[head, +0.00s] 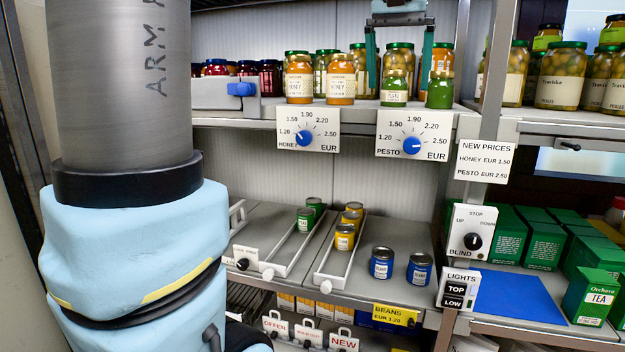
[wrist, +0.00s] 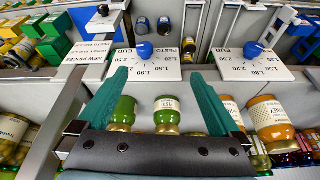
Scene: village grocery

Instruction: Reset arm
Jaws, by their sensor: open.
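My gripper (head: 398,86) hangs at the upper shelf with its two teal fingers pointing down and apart. It is open, and I see nothing held. In the head view a green pesto jar (head: 394,92) shows between the fingers, and another green jar (head: 440,92) is beside the right finger. I cannot tell whether a finger touches a jar. My arm covers the left of the head view.
Honey jars (head: 341,80) stand left of the gripper. The honey dial (head: 304,137) and pesto dial (head: 411,145) are on the shelf front below. Cans (head: 382,263) stand on the lower shelf. A shelf post (head: 495,70) rises at right, beside pickle jars (head: 560,78). A blue mat (head: 518,297) is bare.

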